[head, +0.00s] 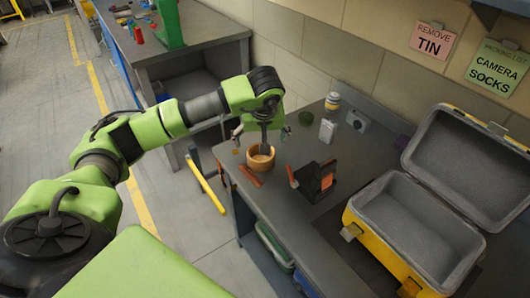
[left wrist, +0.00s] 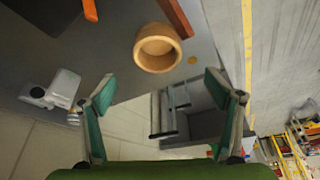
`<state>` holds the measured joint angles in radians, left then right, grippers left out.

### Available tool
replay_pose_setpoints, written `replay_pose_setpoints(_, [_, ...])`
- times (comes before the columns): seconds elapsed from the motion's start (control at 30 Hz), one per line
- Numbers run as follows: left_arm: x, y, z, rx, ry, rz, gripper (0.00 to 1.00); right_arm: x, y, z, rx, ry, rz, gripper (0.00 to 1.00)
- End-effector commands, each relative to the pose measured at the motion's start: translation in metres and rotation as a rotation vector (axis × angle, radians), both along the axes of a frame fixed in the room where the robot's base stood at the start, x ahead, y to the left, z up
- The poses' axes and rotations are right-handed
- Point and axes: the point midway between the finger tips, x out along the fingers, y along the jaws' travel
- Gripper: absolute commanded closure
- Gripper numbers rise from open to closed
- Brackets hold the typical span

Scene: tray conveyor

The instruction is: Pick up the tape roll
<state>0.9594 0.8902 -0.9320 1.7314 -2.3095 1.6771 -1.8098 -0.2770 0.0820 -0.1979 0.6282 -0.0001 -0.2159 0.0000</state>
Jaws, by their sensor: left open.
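A tan, ring-shaped object that looks like the tape roll (head: 261,163) sits on the grey workbench near its left end. It also shows in the left wrist view (left wrist: 157,60), with its hollow middle visible. My left gripper (head: 263,137) is open and empty, above the roll in the head view. In the left wrist view my left gripper (left wrist: 160,80) has its two green fingers wide apart, and the roll lies beyond the fingertips, apart from them. My right gripper is not in view.
An orange-brown bar (head: 251,176) lies close to the roll. A black and orange holder (head: 318,181) stands to the right. A jar (head: 332,102), white bottle (head: 327,131), camera (head: 358,121) and dark green round object (head: 311,117) stand behind. A yellow case (head: 375,228) is open at right.

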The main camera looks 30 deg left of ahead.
Motion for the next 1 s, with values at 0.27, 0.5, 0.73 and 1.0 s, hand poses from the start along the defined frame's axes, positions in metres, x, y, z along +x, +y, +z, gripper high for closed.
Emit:
replay_pose_setpoints(0.27, [0.015, 0.012, -0.048, -0.002, 0.003, 0.001, 0.17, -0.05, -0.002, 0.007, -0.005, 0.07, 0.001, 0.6])
replay_pose_setpoints(0.5, [0.02, 0.014, -0.063, -0.003, 0.001, -0.001, 0.17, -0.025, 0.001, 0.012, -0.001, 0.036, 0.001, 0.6])
replay_pose_setpoints(0.73, [0.031, 0.018, -0.091, -0.003, 0.003, 0.001, 0.17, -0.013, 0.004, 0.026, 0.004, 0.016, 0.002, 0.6])
replay_pose_setpoints(1.0, [0.037, 0.022, -0.107, -0.002, 0.0, -0.001, 0.17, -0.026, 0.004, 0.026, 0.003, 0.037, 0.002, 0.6])
